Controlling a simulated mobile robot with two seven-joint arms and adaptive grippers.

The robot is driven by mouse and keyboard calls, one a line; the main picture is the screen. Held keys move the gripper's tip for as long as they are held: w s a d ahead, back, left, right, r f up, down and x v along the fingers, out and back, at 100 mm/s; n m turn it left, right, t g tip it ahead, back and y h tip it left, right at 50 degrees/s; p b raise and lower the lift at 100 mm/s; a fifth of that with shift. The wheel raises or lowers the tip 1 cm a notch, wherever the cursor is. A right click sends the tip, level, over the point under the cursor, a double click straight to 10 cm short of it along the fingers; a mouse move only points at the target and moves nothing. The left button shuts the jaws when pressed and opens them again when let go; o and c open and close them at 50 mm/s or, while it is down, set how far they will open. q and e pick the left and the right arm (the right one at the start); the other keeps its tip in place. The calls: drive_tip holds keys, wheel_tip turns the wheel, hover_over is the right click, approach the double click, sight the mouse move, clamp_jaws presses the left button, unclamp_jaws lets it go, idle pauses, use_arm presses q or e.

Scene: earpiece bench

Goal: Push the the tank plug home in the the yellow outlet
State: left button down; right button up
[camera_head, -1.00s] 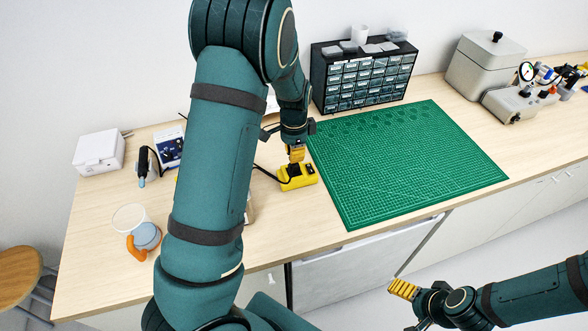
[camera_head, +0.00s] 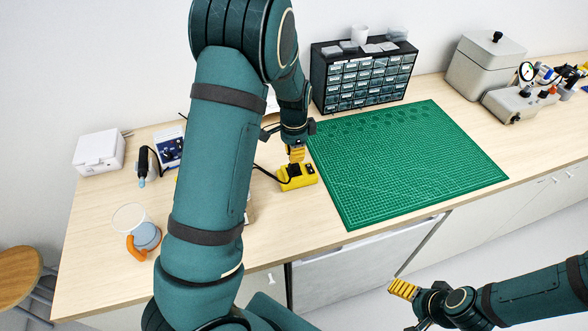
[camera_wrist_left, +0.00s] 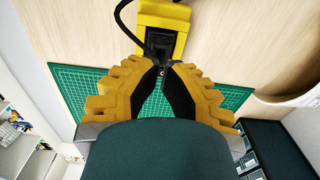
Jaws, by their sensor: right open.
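The yellow outlet (camera_head: 306,177) sits on the bench just left of the green mat. The black tank plug (camera_head: 293,170) is at the outlet's top, with its black cable running off to the left. The wrist view shows the plug (camera_wrist_left: 160,42) against the yellow outlet (camera_wrist_left: 176,15); how deep it sits cannot be told. My left gripper (camera_head: 297,157) points down directly above the plug. Its yellow fingers (camera_wrist_left: 162,68) come together at the tips, close to or touching the plug, with nothing visible between them. My right gripper (camera_head: 404,290) is open and empty in front of the bench.
The green mat (camera_head: 400,160) lies flat and clear to the right. A black drawer cabinet (camera_head: 365,80) stands behind it. A soldering iron (camera_head: 143,168), a white box (camera_head: 98,152) and an orange-handled item (camera_head: 136,250) are on the left.

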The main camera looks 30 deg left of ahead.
use_arm(q)
drive_tip(key=shift+f+b, duration=1.25)
drive_tip(key=shift+f, duration=0.35)
drive_tip(key=shift+r, duration=0.1)
idle(0.5)
drive_tip(key=shift+r+p, duration=2.65)
drive_tip(key=shift+r, duration=0.85)
drive_tip(key=shift+f, duration=0.1)
